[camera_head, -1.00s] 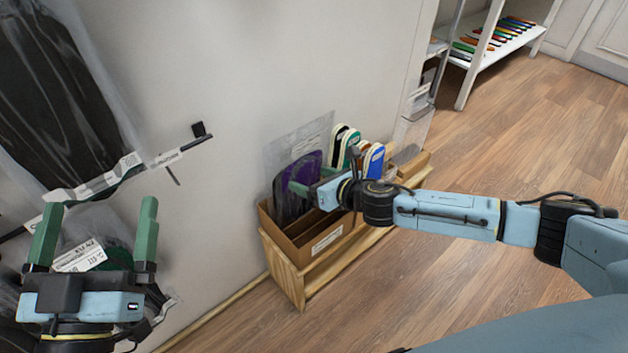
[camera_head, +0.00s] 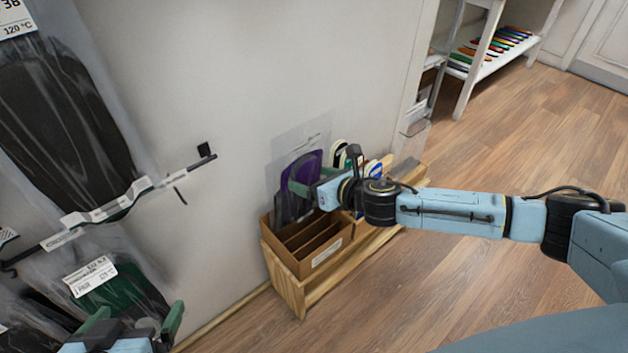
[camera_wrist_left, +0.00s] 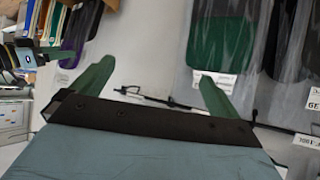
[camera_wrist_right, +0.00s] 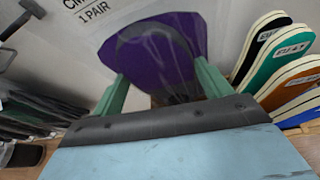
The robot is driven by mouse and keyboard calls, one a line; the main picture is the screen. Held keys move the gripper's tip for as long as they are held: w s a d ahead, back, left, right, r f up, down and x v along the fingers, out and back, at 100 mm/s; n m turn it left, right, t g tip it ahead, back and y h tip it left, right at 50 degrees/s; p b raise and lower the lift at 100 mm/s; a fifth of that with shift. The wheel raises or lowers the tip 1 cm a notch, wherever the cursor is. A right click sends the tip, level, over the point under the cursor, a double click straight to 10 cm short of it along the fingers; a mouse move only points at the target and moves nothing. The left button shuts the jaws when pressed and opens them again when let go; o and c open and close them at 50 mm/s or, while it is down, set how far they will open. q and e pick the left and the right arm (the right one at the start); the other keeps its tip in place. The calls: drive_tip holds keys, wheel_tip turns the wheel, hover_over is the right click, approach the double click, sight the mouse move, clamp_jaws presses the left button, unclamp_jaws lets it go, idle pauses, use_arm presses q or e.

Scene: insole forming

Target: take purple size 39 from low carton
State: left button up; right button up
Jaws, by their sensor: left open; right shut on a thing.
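The purple insole pair in its clear bag (camera_head: 302,166) stands above the back of the low cardboard carton (camera_head: 312,258), its lower end at the carton's back edge. My right gripper (camera_head: 305,188) is shut on the bag, with the purple part between its fingers. In the right wrist view the purple pair (camera_wrist_right: 150,52) shows between the green fingers, and a label above reads "1 PAIR"; the size is not readable. My left gripper (camera_head: 138,325) is open and empty in front of the hanging bags at the lower left of the head view.
The carton sits on a wooden stand (camera_head: 290,285) against the wall. Several insoles (camera_wrist_right: 285,60) stand to the right of the purple pair. Bags hang from a wall rail (camera_head: 110,210) at left. A shelf with coloured insoles (camera_head: 490,50) is at the back; the floor is clear.

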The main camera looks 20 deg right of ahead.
wheel_tip(320, 180, up, 2)
drive_tip(key=shift+r+p, duration=0.2)
drive_tip(key=shift+p, duration=0.45)
use_arm(q)
drive_tip(key=s+a+f+g+y, duration=0.1)
drive_tip(key=s+a+f+g, duration=0.1)
drive_tip(key=s, duration=0.3)
drive_tip(key=s+a+f+g+y+p, duration=0.1)
drive_tip(key=s+a+f+g, duration=0.1)
drive_tip(key=s+f+g, duration=0.1)
drive_tip(key=shift+s+a+f+n+g, duration=0.3)
drive_tip(key=shift+s+f+g, duration=0.1)
drive_tip(key=shift+s+g, duration=0.6)
use_arm(e)
drive_tip(key=s+d, duration=0.3)
drive_tip(key=s, duration=0.5)
drive_tip(key=s+d, duration=0.4)
drive_tip(key=s, duration=0.4)
drive_tip(key=shift+s+d+f, duration=0.15)
drive_tip(key=shift+d, duration=0.1)
use_arm(q)
drive_tip(key=shift+d+f, duration=0.15)
use_arm(e)
drive_tip(key=shift+a, duration=0.1)
